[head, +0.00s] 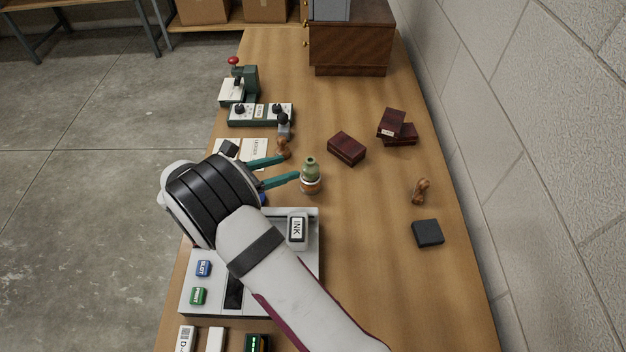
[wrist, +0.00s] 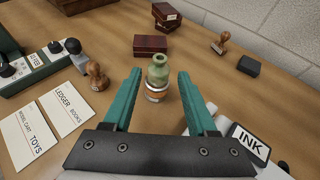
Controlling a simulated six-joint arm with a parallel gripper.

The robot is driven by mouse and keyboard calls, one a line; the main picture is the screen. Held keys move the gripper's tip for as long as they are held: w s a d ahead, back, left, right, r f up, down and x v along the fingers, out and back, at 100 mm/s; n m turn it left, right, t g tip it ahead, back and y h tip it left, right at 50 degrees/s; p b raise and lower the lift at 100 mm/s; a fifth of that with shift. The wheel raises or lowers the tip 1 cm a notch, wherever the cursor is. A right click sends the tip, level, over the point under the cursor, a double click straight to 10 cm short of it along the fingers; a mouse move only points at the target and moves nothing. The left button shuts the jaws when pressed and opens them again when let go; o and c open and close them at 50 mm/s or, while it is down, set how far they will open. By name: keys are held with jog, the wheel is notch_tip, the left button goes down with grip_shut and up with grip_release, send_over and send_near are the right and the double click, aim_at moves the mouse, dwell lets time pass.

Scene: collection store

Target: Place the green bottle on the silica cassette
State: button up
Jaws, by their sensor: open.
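The green bottle (head: 311,167) stands upright on the table's middle. Directly under it is a low round white piece with an orange band (head: 311,186), which looks like the silica cassette; the bottle appears to rest on it. In the wrist view the bottle (wrist: 158,72) shows straight ahead, with the banded piece (wrist: 156,94) below it. My gripper (head: 290,168) is open and empty. Its teal fingers point at the bottle, with the tips just short of it. In the wrist view the fingertips (wrist: 160,73) frame the bottle on both sides without visible contact.
A wooden stamp (head: 283,147) stands close by the far finger. Dark red boxes (head: 346,148) lie behind the bottle. A grey tray with an INK block (head: 298,230) is at the front, partly under my arm. A black pad (head: 428,233) lies right.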

jog(key=s+d+r+m+g+y, duration=0.2)
jog(key=s+d+r+m+g, duration=0.3)
jog(key=s+d+m, duration=0.3)
jog(key=s+d+r+m+g+y, duration=0.1)
jog(key=s+d+r+m+g, duration=0.35)
jog(key=s+d+m, duration=0.35)
jog(key=s+a+r+m+y, duration=0.1)
jog(key=s+a+m+y, duration=0.1)
jog(key=s+m+y, duration=0.7)
jog(key=s+m, duration=0.6)
jog(key=s, duration=0.1)
jog(key=shift+s+m, duration=0.3)
jog(key=shift+s, duration=0.1)
